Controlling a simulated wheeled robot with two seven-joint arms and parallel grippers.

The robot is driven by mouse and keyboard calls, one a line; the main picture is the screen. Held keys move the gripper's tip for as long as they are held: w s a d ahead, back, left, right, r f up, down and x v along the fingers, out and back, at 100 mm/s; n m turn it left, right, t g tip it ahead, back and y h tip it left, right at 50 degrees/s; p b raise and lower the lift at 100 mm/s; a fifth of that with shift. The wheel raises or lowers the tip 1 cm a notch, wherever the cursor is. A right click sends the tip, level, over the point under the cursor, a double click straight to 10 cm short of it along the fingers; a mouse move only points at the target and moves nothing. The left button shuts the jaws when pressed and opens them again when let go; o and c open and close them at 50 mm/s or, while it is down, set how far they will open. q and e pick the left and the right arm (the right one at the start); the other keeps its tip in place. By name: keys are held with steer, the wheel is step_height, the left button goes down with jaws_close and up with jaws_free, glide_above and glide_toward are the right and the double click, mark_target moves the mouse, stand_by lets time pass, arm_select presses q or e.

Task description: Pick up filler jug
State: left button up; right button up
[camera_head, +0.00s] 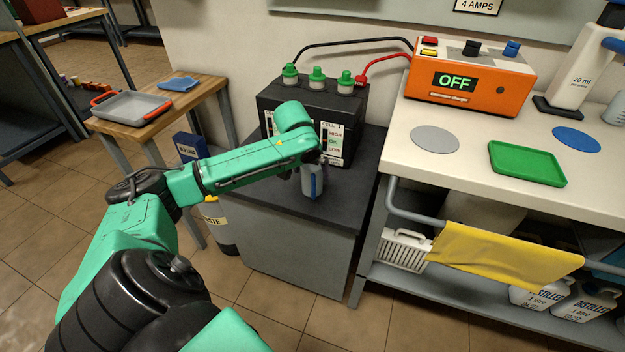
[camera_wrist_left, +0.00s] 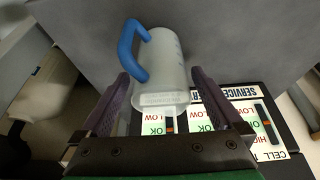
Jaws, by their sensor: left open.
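The filler jug (camera_head: 313,183) is a small pale, translucent jug with a blue handle. It stands on the dark top of the grey cabinet, in front of the black battery. In the left wrist view the jug (camera_wrist_left: 168,66) lies between the two purple fingers, its blue handle toward the left finger. My left gripper (camera_head: 311,163) is open around the jug, close to it in the head view, where the arm's wrist hides part of it. Gaps between fingers and jug are hard to judge. My right gripper is in neither view.
The black battery (camera_head: 345,107) with green caps stands behind the jug, cabled to the orange charger (camera_head: 470,76) reading OFF. The white bench (camera_head: 460,125) on the right holds a green tray (camera_head: 527,163). A wooden table (camera_head: 195,100) with a grey tray (camera_head: 131,107) stands left.

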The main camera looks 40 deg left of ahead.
arm_select(q)
steer(key=shift+w+a+f, duration=0.15)
steer(key=shift+w+f, duration=0.2)
steer(key=shift+f, duration=0.3)
steer(key=shift+r, duration=0.1)
steer(key=c, duration=1.2)
steer(key=shift+r, duration=0.1)
